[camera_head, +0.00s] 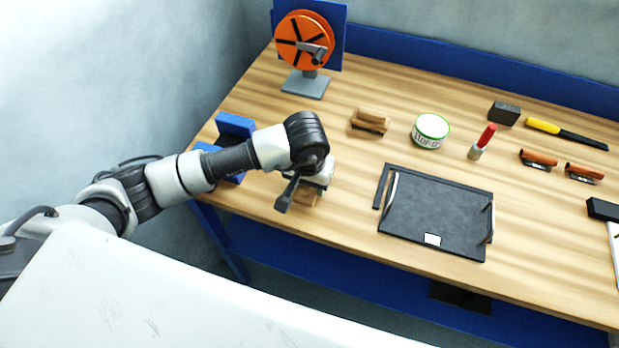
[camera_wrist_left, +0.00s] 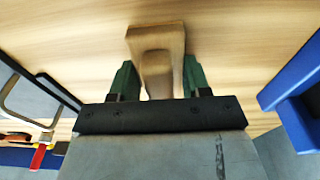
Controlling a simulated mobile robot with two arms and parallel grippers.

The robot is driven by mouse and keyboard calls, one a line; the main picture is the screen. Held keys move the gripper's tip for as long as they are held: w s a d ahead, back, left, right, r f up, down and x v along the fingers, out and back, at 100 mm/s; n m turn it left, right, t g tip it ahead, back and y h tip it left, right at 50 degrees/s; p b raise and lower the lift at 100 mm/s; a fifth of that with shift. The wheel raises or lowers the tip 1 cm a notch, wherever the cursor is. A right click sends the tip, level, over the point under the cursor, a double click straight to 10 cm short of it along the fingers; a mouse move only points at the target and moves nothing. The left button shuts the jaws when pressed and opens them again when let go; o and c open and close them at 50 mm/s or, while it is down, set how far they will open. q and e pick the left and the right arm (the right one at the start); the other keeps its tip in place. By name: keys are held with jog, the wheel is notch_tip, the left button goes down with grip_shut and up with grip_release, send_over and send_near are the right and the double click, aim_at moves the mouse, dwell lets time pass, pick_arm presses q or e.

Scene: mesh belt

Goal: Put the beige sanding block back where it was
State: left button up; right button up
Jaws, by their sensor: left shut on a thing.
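The beige sanding block (camera_wrist_left: 158,45) is between the two green fingers of my left gripper (camera_wrist_left: 159,80) in the left wrist view. My left gripper (camera_head: 307,184) is shut on it over the front left of the workbench. In the head view only part of the block (camera_head: 304,197) shows below the gripper; the wrist and fingers hide the rest. I cannot tell whether the block touches the bench top. A similar tan block (camera_head: 371,118) with a dark lower part lies further back, to the right of my gripper. My right gripper is not in view.
A blue vise-like holder (camera_head: 236,126) stands left of my gripper. A black tray with handles (camera_head: 435,215) lies to the right. An orange reel (camera_head: 304,41), a round tin (camera_head: 430,130), a red-handled brush (camera_head: 483,141) and a dark block (camera_head: 504,113) stand further back.

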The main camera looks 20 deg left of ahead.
pick_arm(q)
jog(key=shift+f, duration=0.15)
jog(key=o, duration=0.8)
jog(key=shift+o, duration=0.2)
jog(key=shift+r, duration=0.35)
jog(key=r+b, duration=0.1)
jog(key=r, duration=0.2)
jog(key=s+r+b, duration=0.1)
jog(key=r, duration=0.3)
jog(key=r+b, duration=0.1)
jog(key=r, duration=0.2)
jog(key=shift+s+r, duration=0.15)
jog(key=shift+r, duration=0.15)
jog(key=shift+s+r, duration=0.1)
jog(key=shift+r, duration=0.4)
